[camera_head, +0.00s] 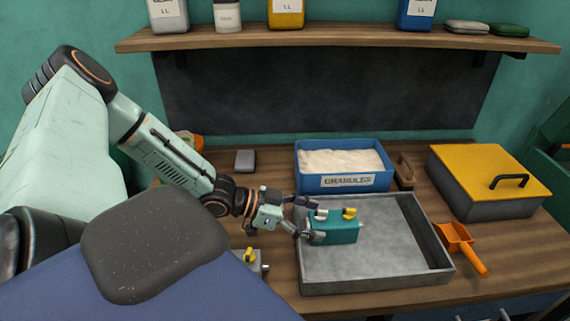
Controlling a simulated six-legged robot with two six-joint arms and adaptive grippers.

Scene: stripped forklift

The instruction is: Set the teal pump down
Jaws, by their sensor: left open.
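The teal pump (337,229) is a small teal block with a yellow knob on top. It sits in or just over the left part of the grey metal tray (437,287); whether its underside touches the tray floor I cannot tell. My left gripper (306,219) comes in from the left over the tray's left rim. Its fingers are open at the pump's left end, one near its top and one near its lower left side. My right gripper is not in view.
Behind the tray stands a blue granules bin (343,166). To the right are an orange scoop (461,246) and a yellow-lidded box (489,181). A small grey part with a yellow knob (252,259) is left of the tray. The tray's right half is clear. A shelf (340,39) runs above.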

